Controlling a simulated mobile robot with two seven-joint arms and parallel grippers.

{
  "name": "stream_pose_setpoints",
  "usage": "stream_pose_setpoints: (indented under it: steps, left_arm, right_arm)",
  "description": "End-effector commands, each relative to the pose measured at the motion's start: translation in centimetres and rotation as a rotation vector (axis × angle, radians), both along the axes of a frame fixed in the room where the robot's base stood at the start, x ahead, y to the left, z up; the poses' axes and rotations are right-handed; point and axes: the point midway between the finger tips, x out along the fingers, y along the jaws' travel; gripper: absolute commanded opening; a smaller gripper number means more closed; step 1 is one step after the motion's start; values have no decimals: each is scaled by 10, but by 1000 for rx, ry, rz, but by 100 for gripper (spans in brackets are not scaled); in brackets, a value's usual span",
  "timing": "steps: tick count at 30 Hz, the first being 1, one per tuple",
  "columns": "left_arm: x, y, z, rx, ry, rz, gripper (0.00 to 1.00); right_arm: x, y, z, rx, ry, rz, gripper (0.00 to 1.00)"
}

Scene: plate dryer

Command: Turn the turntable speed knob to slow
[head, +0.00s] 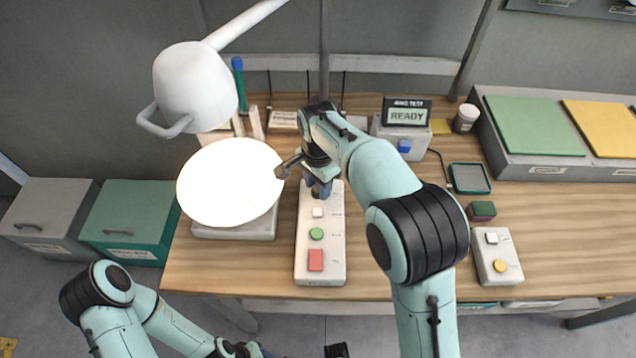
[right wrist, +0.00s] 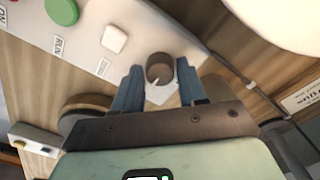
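The white control panel (head: 321,268) lies on the bench with a red, a green and a white button in a row. A round brown knob (right wrist: 160,67) with a white pointer mark sits past the white button in the right wrist view. My right gripper (head: 319,190) is over the knob end of the panel and hides most of the knob in the head view. Its two blue fingers stand on either side of the knob, with a narrow gap showing. The bright white turntable disc (head: 230,182) is left of the panel. My left gripper (head: 245,350) is low at the bottom edge, partly cut off.
A white lamp (head: 195,85) hangs over the disc. A box with a READY display (head: 407,115) stands behind my right arm. A small two-button box (head: 497,257) and a dark green tray (head: 469,178) lie to the right. Bare bench shows at the right.

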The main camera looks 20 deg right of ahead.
Motion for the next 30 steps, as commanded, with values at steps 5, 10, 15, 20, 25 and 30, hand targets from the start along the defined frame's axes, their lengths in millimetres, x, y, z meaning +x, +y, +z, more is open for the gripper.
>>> stream_pose_setpoints:
  steps: [5, 10, 15, 20, 25, 30]
  left_arm:
    - [0, 0, 0, 0, 0, 0, 43]
    - [0, 0, 1, 0, 0, 0, 43]
    - [2, 0, 4, 0, -2, 0, 43]
    - [5, 0, 9, 0, -6, 0, 43]
    - [10, 0, 17, 1, -11, 0, 43]
    - [14, 0, 24, 0, -16, 0, 43]
  right_arm:
    - [0, 0, 0, 0, 0, 0, 4]
    - [0, 0, 1, 0, 0, 10, 4]
    - [0, 0, 1, 0, 0, 58, 4]
    - [0, 0, 1, 0, 0, 152, 4]
    - [0, -1, 2, 0, 0, 298, 4]
    - [0, -1, 2, 0, 1, 460, 4]
